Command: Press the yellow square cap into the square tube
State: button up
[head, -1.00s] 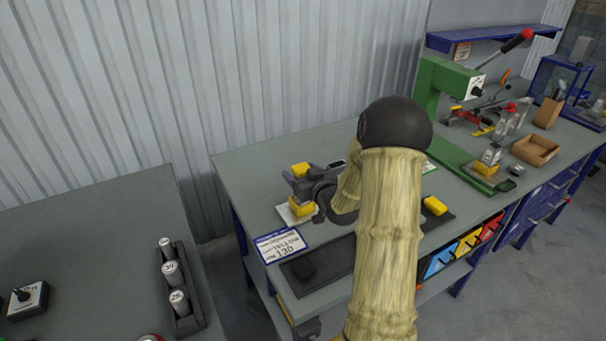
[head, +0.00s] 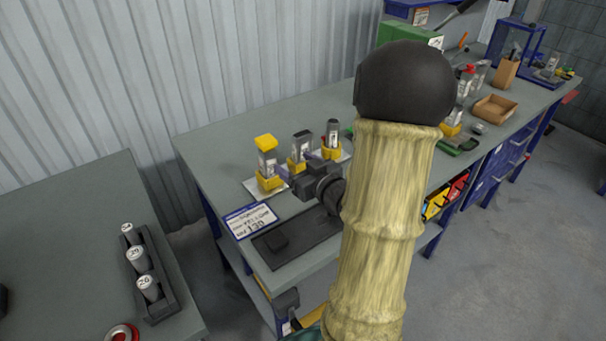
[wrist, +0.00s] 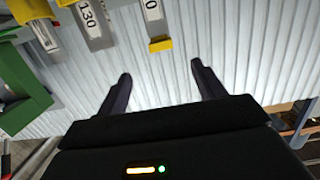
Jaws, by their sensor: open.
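A yellow square cap (head: 265,141) sits on top of the leftmost upright square tube (head: 268,160), which stands in a yellow holder. In the wrist view, which is upside down, the cap (wrist: 160,44) is on the end of the tube (wrist: 153,15). I cannot tell whether it is fully seated. My gripper (head: 296,166) is in front of the tubes, right of the capped one. In the wrist view its two fingers (wrist: 161,72) are apart with nothing between them, clear of the cap.
Two more tubes in yellow holders, the middle one (head: 300,146) and the right one (head: 332,132), stand close by. A dark mat (head: 300,246) and a 130 label card (head: 251,221) lie in front. My arm hides part of the bench.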

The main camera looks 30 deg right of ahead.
jog(key=shift+s+b, duration=1.25)
jog(key=shift+b, duration=2.2)
